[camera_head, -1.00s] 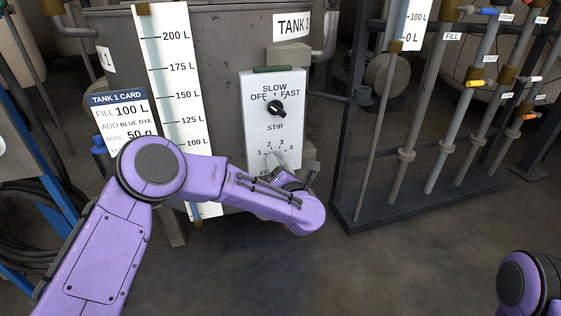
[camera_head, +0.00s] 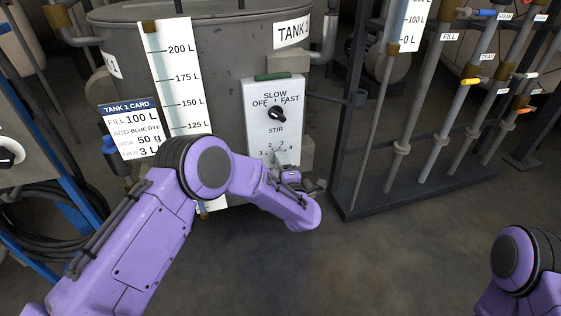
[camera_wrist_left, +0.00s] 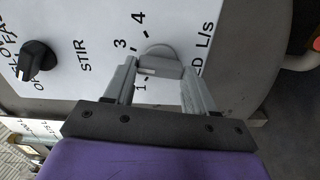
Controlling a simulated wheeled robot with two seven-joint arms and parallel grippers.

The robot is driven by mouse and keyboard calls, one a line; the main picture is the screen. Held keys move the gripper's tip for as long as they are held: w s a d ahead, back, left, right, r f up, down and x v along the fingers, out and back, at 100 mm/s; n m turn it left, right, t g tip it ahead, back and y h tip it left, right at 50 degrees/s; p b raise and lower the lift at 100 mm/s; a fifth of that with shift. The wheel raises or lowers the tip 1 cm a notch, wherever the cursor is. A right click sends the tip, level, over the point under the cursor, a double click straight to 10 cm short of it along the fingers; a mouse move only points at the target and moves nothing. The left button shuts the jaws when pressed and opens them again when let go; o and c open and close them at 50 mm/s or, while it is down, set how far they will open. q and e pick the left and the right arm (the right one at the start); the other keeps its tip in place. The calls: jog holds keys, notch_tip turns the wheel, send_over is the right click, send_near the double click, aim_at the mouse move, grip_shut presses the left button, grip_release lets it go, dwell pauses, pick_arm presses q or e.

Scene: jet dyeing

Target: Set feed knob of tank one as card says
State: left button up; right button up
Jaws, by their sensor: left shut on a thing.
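The grey feed knob (camera_wrist_left: 160,62) sits low on tank one's white panel (camera_head: 262,105), below a 1-to-4 scale marked in L/s. My left gripper (camera_wrist_left: 160,88) is shut on this knob, one finger on each side. A short pale mark shows on the knob, but I cannot tell exactly which number it points to. In the head view my left gripper (camera_head: 286,160) is partly hidden behind my purple wrist. The tank 1 card (camera_head: 128,125) reads fill 100 L, blue dye, 50 g and a bottom line with 3 L, partly cut off. My right gripper is out of view.
The black stir knob (camera_head: 276,114) sits above the feed scale; it also shows in the left wrist view (camera_wrist_left: 37,60). A white level scale (camera_head: 180,85) stands left of the panel. A pipe rack (camera_head: 420,180) stands to the right. The floor in front is clear.

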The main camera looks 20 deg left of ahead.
pick_arm(q)
jog(key=shift+m+p, duration=0.5)
jog(key=shift+m, duration=0.6)
jog(key=o, duration=1)
jog(key=shift+o, duration=0.2)
jog(key=p+v, duration=0.2)
jog(key=v, duration=0.8)
jog(key=shift+s+d, duration=0.2)
